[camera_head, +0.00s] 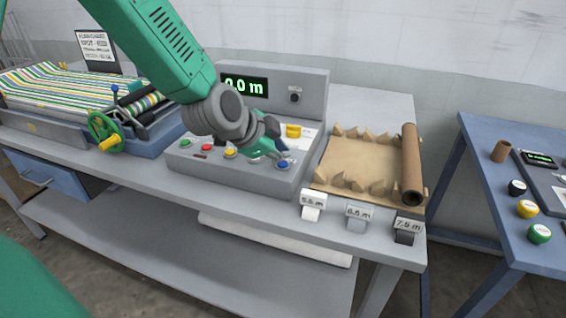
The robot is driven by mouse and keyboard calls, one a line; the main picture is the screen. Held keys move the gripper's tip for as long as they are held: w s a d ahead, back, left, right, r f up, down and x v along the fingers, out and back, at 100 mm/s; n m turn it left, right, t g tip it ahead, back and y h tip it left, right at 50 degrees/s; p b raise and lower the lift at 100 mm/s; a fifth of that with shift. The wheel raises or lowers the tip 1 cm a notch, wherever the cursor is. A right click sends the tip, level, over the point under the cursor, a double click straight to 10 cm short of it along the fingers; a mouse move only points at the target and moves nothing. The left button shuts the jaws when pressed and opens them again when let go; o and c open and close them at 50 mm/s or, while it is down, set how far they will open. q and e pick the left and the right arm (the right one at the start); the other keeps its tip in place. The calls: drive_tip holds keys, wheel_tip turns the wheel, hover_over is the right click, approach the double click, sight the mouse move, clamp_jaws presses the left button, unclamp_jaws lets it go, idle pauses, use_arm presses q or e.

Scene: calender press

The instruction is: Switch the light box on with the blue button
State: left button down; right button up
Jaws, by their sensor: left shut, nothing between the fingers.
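A grey control console (193,158) stands on the near bench, with green, red, yellow and blue buttons on its sloped front. The blue button (283,166) is at the right end of the row. My left gripper (279,155) is shut and empty, its tips just above and behind the blue button; I cannot tell whether they touch it. A white panel (311,133) with a yellow round piece (293,131) on it shows behind the gripper, partly hidden by it. I cannot tell which part is the light box or whether it is lit. My right gripper is not in view.
A green display (257,88) reads 0.0 m on the console's upright back. Brown paper (345,158) and a cardboard tube (411,165) lie to the right. A press with a green handwheel (102,128) stands left.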

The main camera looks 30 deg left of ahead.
sight(282, 163)
use_arm(q)
drive_tip(key=shift+f, duration=0.15)
drive_tip(key=shift+f, duration=0.2)
drive_tip(key=shift+f+b, duration=0.35)
drive_tip(key=shift+f, duration=0.05)
idle(0.5)
drive_tip(key=shift+r, duration=0.1)
drive_tip(key=shift+r+p, duration=0.75)
drive_tip(key=shift+p, duration=0.1)
wheel_tip(282, 163, up, 5)
drive_tip(key=p, duration=0.4)
drive_tip(key=shift+p, duration=0.4)
